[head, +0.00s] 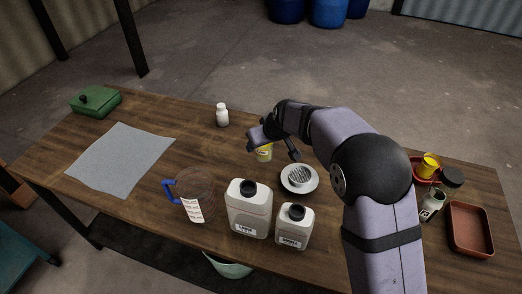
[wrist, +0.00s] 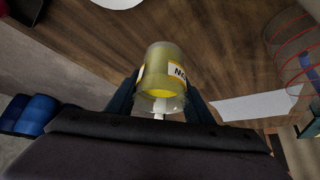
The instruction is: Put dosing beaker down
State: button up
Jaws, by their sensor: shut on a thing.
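The dosing beaker (wrist: 158,70) is a small clear cup with yellow contents and a yellow-and-white label. My gripper (wrist: 160,98) is shut on it, with one dark finger on each side in the wrist view. In the head view the beaker (head: 264,154) shows below my gripper (head: 268,143), over the middle of the wooden table (head: 140,205). My gripper partly covers it there. I cannot tell whether its base touches the table.
A white dish with a strainer (head: 299,178) is just right of the beaker. Two white canisters (head: 249,210) (head: 295,228) and a clear jug with a blue handle (head: 193,190) stand in front. A white bottle (head: 222,117) stands behind left. A grey mat (head: 122,160) lies left.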

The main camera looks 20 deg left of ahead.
jog(key=shift+r, duration=0.2)
jog(key=shift+a, duration=0.3)
jog(key=s+a+p, duration=0.3)
jog(key=s+a, duration=0.2)
jog(key=a, duration=0.8)
jog(key=s+a+p, duration=0.3)
jog(key=s+a, duration=0.2)
jog(key=a, duration=0.7)
notch_tip(320, 180, down, 5)
jog(key=b, duration=0.6)
jog(key=shift+a+f, duration=0.15)
jog(key=shift+f, duration=0.05)
jog(key=shift+f+b, duration=0.7)
jog(key=shift+f, duration=1.5)
